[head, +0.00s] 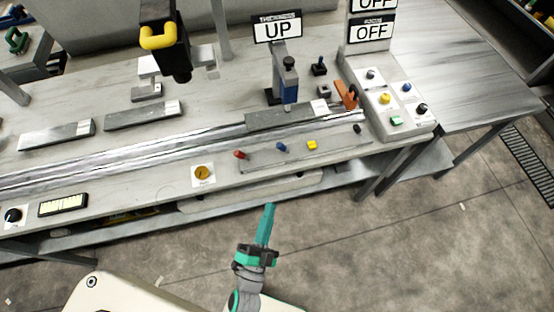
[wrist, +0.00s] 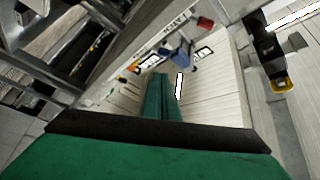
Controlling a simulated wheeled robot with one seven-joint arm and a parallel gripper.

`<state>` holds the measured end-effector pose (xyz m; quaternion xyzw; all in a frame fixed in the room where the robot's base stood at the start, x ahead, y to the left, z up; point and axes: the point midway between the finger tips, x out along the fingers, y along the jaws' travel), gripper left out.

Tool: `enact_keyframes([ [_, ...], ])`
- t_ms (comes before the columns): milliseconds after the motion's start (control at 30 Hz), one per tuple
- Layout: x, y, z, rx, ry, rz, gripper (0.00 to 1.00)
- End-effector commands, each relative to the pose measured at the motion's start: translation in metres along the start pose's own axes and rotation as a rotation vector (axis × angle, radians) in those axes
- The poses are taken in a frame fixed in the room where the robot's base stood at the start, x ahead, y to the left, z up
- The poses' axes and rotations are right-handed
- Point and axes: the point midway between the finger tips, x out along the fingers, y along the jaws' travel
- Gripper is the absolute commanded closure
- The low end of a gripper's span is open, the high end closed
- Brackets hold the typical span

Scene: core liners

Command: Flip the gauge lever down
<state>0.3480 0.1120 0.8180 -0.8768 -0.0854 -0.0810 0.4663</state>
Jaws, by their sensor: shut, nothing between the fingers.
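A sign reading UP (head: 277,28) stands above a grey gauge post with a blue part (head: 290,88) on the bench. The front panel carries a red lever (head: 240,154), a blue lever (head: 282,147), a yellow button (head: 312,145) and a small dark lever (head: 357,129). Their labels are too small to read, so I cannot tell which is the gauge lever. My gripper (head: 270,207) is shut and empty, in front of the bench edge and apart from the controls. Its green fingers (wrist: 161,82) are together in the wrist view, with red (wrist: 205,22) and blue (wrist: 181,52) parts beyond.
A side console (head: 410,125) at right has several knobs and buttons below two OFF signs (head: 371,32). An orange knob (head: 203,173) sits on the front panel at left. A black-and-yellow tool head (head: 165,42) hangs over the bench. Floor in front is clear.

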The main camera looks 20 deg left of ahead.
Motion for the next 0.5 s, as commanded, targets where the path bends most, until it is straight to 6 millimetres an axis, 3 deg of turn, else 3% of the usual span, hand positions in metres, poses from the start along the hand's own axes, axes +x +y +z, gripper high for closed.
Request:
enact_keyframes([
  [200,0.018,-0.003,0.019,0.14,0.031,-0.045,1.0],
  [500,0.019,-0.003,0.02,0.155,0.035,-0.048,1.0],
])
